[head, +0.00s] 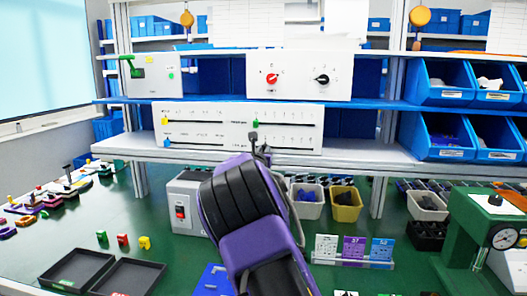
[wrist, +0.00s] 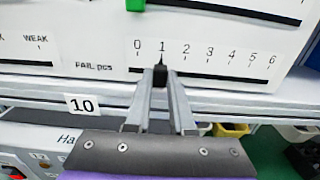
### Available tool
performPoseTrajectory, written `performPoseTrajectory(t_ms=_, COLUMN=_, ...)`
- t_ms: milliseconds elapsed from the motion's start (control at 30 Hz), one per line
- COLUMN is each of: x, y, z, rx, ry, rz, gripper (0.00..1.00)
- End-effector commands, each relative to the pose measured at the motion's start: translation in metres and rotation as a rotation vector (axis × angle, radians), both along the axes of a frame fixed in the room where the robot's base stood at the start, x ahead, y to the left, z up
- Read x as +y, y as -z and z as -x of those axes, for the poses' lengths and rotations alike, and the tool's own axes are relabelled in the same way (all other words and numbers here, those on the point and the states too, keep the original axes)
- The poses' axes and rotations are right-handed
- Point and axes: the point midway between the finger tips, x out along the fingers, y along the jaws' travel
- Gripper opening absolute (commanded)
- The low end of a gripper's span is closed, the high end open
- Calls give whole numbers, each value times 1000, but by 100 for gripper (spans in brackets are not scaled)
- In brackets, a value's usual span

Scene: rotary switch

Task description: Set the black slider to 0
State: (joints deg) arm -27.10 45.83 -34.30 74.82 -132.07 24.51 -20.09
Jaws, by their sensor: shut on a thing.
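The black slider (wrist: 160,76) stands on the lower right track of the white slider panel (head: 190,113), which runs from 0 to 6. In the wrist view its tip points at the 1 mark. My gripper (wrist: 161,84) is shut on the slider, with one finger on each side of it. In the head view my gripper and arm reach up to the panel's lower right track and hide part of it, and the slider is not clearly seen there.
Yellow (head: 165,121) and blue (head: 166,143) sliders are at the panel's left. A white panel with red and black knobs (head: 298,76) stands on the shelf above. Blue bins (head: 436,82) stand right.

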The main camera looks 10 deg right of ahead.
Motion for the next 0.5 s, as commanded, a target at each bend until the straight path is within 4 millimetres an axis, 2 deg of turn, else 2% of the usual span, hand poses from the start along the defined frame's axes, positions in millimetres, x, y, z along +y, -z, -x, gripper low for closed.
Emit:
performPoseTrajectory(t_ms=367, x=0, y=0, z=0, rx=0, ry=0, rz=0, gripper=0)
performPoseTrajectory(t_ms=500, x=10, y=-3, z=-3, rx=0, ry=-3, rz=0, gripper=0)
